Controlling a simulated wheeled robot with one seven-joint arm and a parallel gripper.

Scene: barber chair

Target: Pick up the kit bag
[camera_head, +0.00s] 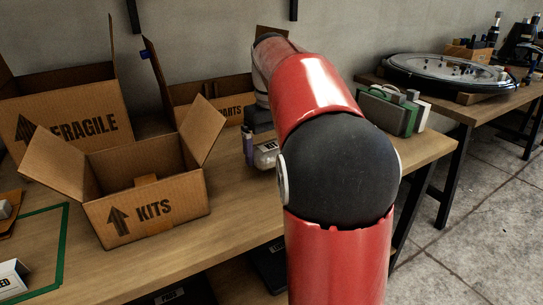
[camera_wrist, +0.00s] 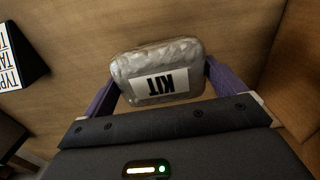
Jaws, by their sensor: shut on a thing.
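The kit bag (camera_wrist: 158,62) is a silvery, clear-looking pouch with a white label reading KIT. My gripper (camera_wrist: 158,82) is shut on it, with a purple finger at each side of the bag in the wrist view. In the head view the bag (camera_head: 265,155) shows small beside my gripper (camera_head: 256,152), partly hidden by my red arm. The bag is over the wooden table; I cannot tell whether it still touches the top.
An open box marked KITS (camera_head: 150,215) stands left of the gripper. A FRAGILE box (camera_head: 85,125) and a PARTS box (camera_head: 222,114) are behind. Green and grey cases (camera_head: 390,110) stand to the right. Bare tabletop (camera_head: 215,245) lies in front.

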